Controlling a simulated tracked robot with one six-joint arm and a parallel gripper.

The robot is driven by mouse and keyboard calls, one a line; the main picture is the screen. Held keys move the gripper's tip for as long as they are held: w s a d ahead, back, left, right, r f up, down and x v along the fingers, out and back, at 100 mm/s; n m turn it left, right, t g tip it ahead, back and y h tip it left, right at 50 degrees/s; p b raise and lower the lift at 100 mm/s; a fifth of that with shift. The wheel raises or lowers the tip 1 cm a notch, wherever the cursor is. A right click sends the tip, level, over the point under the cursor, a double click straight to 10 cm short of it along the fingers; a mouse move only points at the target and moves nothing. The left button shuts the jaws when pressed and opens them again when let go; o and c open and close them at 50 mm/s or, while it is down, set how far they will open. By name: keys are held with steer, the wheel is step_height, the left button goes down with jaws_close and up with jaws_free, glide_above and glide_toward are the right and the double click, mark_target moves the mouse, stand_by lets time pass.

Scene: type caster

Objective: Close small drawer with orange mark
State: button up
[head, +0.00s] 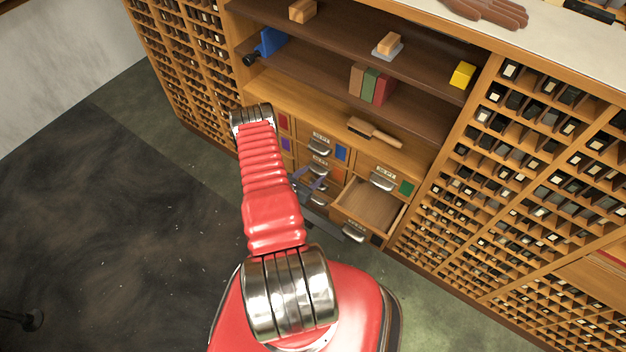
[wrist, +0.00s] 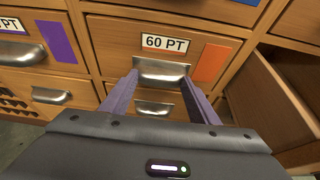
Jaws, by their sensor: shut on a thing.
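The small drawer with the orange mark (wrist: 212,62) shows a "60 PT" label in the wrist view. Its front looks roughly level with the fronts around it, but any small gap cannot be told. Its metal cup handle (wrist: 161,72) lies between the two purple fingers of my gripper (wrist: 161,90), which is shut on it. In the head view, my gripper (head: 311,188) is at the drawer fronts, and my red arm hides part of them.
A drawer (head: 370,207) to the right stands pulled out; its side wall (wrist: 272,100) is close right of my gripper. A purple-marked drawer (wrist: 28,42) is on the left. A brush (head: 374,132) lies on the ledge above. Open floor (head: 130,220) is at left.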

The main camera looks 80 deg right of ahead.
steer(key=shift+s+d, duration=0.1)
steer(key=shift+d, duration=0.25)
steer(key=o, duration=1.5)
steer(key=shift+a, duration=0.1)
steer(key=v, duration=1.3)
steer(key=shift+a+r, duration=0.1)
steer(key=shift+a, duration=0.2)
